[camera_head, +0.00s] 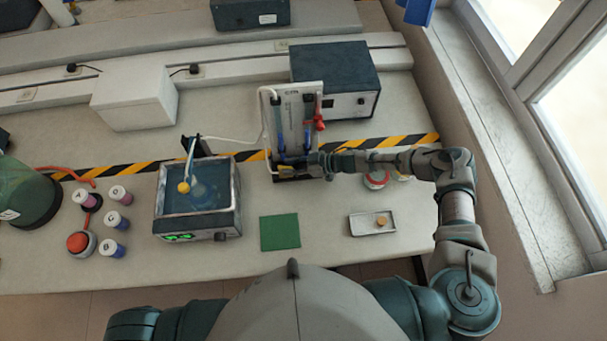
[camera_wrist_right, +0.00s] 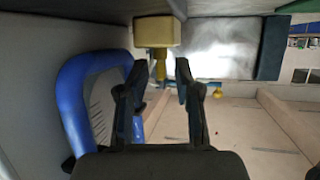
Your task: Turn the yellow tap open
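The yellow tap (camera_wrist_right: 157,33) shows at the top middle of the right wrist view, with a blocky body and a narrow stem below it. My right gripper (camera_wrist_right: 162,70) is open, one dark finger on each side of the stem. I cannot tell whether either finger touches it. In the head view my right gripper (camera_head: 315,159) is at the lower front of an upright white panel (camera_head: 295,110) with tubes and a red tap (camera_head: 319,122). The yellow tap is mostly hidden or too small there. My left gripper is out of view.
A water bath (camera_head: 198,226) stands left of the panel, and a dark box (camera_head: 335,78) behind it. A green mat (camera_head: 280,232) and a small metal tray (camera_head: 373,222) lie in front. Several capped vials, a red-topped bottle (camera_head: 80,243) and a green vessel (camera_head: 25,195) are at left.

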